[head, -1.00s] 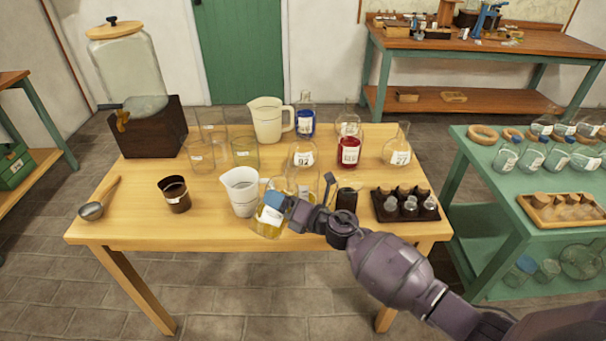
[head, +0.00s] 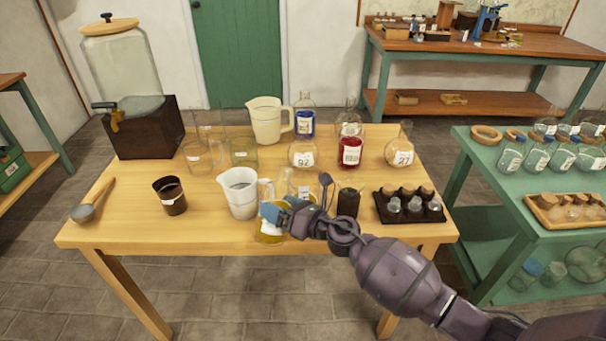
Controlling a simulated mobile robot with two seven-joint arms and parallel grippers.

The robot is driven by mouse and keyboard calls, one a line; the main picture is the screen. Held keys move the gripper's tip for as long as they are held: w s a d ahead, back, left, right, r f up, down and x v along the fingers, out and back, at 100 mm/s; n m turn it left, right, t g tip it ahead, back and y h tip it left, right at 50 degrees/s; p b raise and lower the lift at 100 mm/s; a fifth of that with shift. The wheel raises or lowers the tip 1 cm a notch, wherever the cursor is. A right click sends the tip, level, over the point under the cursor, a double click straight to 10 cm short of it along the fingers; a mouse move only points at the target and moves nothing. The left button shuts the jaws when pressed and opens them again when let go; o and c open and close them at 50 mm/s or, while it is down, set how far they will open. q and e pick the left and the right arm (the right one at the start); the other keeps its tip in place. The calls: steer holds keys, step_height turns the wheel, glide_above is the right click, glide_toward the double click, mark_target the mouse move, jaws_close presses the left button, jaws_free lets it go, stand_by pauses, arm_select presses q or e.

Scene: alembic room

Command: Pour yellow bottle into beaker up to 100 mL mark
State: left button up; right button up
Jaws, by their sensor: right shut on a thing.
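My right gripper (head: 275,211) is shut on the yellow bottle (head: 270,233), a clear vessel with yellow liquid and a white label, near the table's front edge. The fingers hide its upper part. It looks roughly upright; I cannot tell whether it touches the table. A white jug with a handle (head: 239,196) stands just left of it. Clear glass beakers stand further back left, one at the front (head: 197,160) and a greenish one (head: 243,152). Another glass vessel (head: 303,184) stands behind my gripper, partly hidden. Volume marks are too small to read. My left gripper is out of view.
The wooden table (head: 130,222) also bears a dark cup (head: 171,198), a larger jug (head: 267,121), a blue bottle (head: 305,123), a red bottle (head: 350,152), round flasks and a dark vial rack (head: 407,207). The front left is mostly clear.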

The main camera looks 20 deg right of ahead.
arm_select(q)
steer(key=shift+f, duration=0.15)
arm_select(e)
steer(key=shift+r, duration=0.1)
steer(key=shift+w+d+f+n+b, duration=0.2)
steer(key=shift+n+b, duration=0.35)
steer(key=shift+n, duration=0.35)
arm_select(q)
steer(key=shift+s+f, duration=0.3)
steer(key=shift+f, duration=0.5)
arm_select(e)
steer(key=shift+n, duration=0.3)
steer(key=shift+r, duration=0.1)
steer(key=shift+w+d+n+b, duration=0.2)
steer(key=shift+n+b, duration=0.15)
steer(key=shift+n, duration=0.2)
steer(key=shift+w+d+n+b, duration=0.15)
steer(key=shift+n+b, duration=0.15)
steer(key=shift+n, duration=0.25)
steer(key=shift+d+r+n, duration=0.1)
steer(key=shift+d+n, duration=0.05)
steer(key=shift+n, duration=0.45)
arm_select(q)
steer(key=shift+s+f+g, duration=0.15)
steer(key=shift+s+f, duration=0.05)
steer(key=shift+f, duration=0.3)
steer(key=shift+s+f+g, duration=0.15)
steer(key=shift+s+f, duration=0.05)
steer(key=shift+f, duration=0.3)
